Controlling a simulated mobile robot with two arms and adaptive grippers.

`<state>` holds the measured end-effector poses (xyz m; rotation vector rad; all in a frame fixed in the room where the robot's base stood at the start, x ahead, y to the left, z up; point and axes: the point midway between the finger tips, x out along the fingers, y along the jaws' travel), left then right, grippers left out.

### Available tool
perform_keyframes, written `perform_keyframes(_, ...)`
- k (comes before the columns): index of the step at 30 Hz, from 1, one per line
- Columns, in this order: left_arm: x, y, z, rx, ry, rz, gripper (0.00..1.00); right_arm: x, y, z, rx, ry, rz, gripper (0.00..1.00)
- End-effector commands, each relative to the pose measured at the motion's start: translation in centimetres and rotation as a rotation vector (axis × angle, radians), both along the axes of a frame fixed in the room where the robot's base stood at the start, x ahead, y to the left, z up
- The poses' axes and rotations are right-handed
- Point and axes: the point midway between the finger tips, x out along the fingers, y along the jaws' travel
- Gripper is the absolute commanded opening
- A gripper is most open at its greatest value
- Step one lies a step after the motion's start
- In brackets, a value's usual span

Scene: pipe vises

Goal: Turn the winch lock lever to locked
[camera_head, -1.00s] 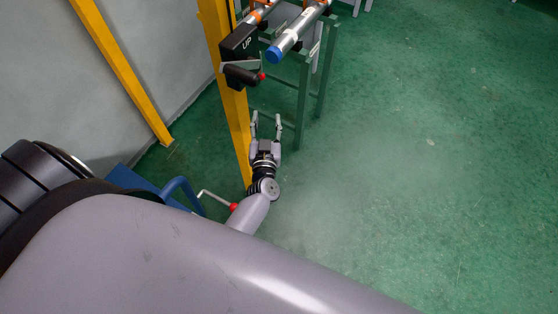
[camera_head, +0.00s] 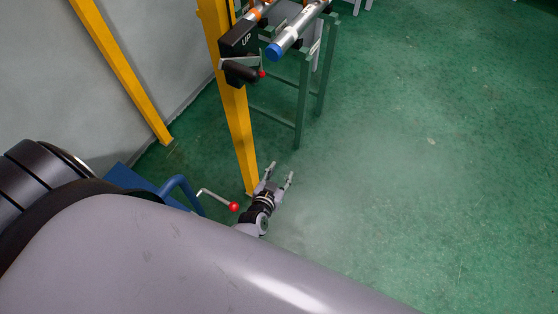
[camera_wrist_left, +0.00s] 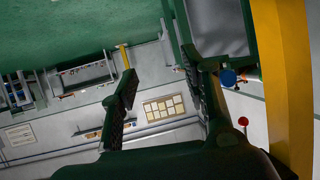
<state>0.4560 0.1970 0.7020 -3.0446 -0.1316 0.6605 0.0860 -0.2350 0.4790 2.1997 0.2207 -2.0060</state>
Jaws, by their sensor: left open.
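A bent silver lever with a red ball end (camera_head: 234,206) sticks out beside blue metalwork at the lower left of the head view. A second, red-tipped lever (camera_head: 262,74) is on the black box marked UP (camera_head: 240,42) on the yellow post. I cannot tell which is the winch lock lever. My left gripper (camera_head: 281,171) is open and empty, right of the post's foot and of the silver lever, touching neither. In the wrist view its spread fingers (camera_wrist_left: 166,85) hold nothing. A red ball on a thin rod (camera_wrist_left: 243,121) shows right of them. My right gripper is not in view.
The yellow post (camera_head: 232,125) stands close left of my gripper. A green stand (camera_head: 303,95) carries a blue-ended pipe (camera_head: 273,53) above. Blue metalwork (camera_head: 180,188) is at the lower left. The green floor (camera_head: 430,190) at the right is clear.

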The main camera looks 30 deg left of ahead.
Motion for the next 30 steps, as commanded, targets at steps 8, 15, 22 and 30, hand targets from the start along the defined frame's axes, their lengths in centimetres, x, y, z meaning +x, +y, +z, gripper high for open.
perform_keyframes(8,-2.1,-0.8,-2.9,-0.009,0.079,-0.046,0.42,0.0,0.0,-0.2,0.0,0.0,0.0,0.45)
perform_keyframes(15,-2.5,-0.9,-3.5,-0.012,0.095,-0.055,0.42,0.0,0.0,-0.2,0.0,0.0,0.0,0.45)
perform_keyframes(22,-2.5,-0.9,-3.5,-0.011,0.094,-0.054,0.42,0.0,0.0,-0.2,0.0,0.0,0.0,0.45)
perform_keyframes(30,-2.7,-1.0,-3.7,-0.012,0.099,-0.057,0.42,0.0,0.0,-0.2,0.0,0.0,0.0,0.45)
